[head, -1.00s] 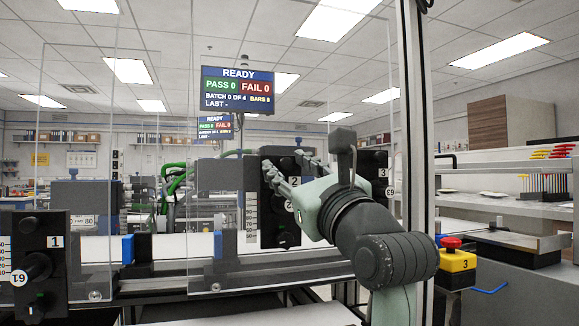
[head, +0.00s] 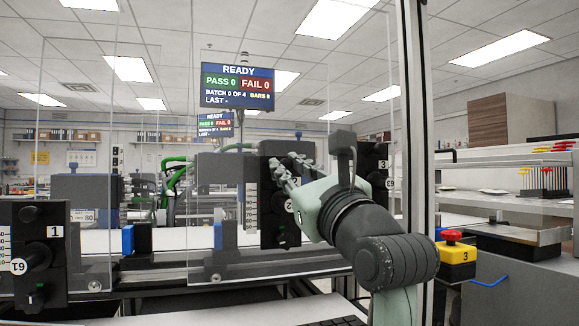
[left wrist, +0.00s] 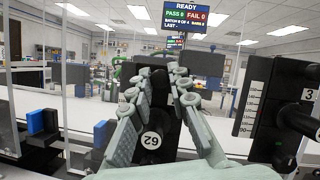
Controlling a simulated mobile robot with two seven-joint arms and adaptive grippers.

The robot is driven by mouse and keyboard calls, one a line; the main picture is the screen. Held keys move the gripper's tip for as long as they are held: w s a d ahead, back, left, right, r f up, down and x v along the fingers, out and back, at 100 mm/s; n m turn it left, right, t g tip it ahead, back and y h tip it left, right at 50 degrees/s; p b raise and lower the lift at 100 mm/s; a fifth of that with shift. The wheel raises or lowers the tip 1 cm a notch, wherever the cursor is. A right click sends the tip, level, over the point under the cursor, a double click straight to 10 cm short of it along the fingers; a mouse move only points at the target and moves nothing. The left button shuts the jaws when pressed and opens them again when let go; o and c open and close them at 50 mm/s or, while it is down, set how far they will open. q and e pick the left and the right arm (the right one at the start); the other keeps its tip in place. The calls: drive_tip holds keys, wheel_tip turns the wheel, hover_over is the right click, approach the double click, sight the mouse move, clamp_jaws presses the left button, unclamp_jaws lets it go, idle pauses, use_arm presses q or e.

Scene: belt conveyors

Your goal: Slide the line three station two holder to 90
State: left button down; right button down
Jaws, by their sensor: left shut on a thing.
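The station two holder (head: 270,225) is a black upright block with a knob, beside a white scale strip (head: 251,212). A round label reading 62 shows on the black knob in the left wrist view (left wrist: 152,141). My left gripper (head: 292,168) is in front of the block, its two fingers closed around the black knob part, with the fingertips (left wrist: 160,80) on either side of it. The fingers hide part of the block and the number 2 label. The reading on the scale is too small to tell. My right gripper is not in view.
The station one block (head: 38,250) stands at the left and the station three block (left wrist: 283,120) close at the right. Blue and black stops (head: 128,240) sit on the rail. Clear panels stand around the line. A red stop button (head: 452,237) is at the right.

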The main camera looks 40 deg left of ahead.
use_arm(q)
drive_tip(key=c, duration=1.4)
unclamp_jaws()
drive_tip(key=v, duration=1.2)
drive_tip(key=shift+f, duration=0.1)
